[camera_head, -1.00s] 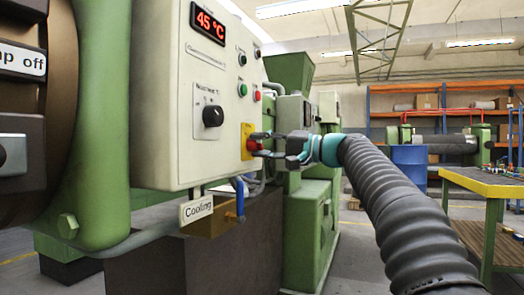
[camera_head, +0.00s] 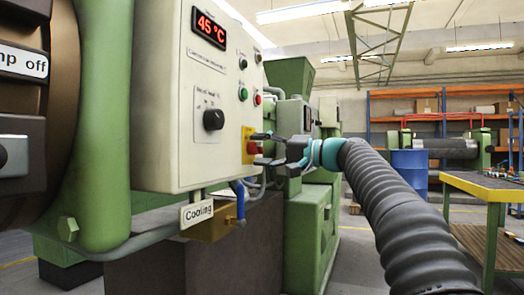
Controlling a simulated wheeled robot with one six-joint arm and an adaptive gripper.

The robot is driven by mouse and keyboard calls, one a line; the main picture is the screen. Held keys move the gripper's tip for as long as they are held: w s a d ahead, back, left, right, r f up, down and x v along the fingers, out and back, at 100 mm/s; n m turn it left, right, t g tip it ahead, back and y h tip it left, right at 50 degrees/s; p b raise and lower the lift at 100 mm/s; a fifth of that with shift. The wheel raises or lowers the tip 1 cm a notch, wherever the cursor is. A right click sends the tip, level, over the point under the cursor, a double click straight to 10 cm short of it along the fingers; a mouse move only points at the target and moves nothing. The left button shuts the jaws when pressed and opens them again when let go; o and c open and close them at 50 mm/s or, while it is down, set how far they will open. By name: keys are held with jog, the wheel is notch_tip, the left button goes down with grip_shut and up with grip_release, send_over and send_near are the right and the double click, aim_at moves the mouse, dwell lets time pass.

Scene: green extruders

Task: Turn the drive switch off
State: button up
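A red rotary switch on a yellow plate (camera_head: 247,144) sits at the lower right corner of the cream control panel (camera_head: 165,150). I cannot read a label that names it as the drive switch. My gripper (camera_head: 261,148) is at the switch, coming from the right. Its two dark fingers are apart, one above and one below the red knob (camera_head: 253,148). The fingers partly hide the knob. I cannot tell whether they touch it, nor which way the knob is turned.
The panel also has a black rotary knob (camera_head: 213,120), a green button (camera_head: 243,94) and a red temperature display (camera_head: 209,27). A yellow-edged workbench (camera_head: 485,185) stands at the right.

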jog(key=shift+d, duration=0.1)
jog(key=r+v, duration=0.1)
jog(key=v, duration=1)
jog(key=shift+s+d+f, duration=0.2)
jog(key=shift+d+f, duration=0.2)
jog(key=shift+f, duration=0.1)
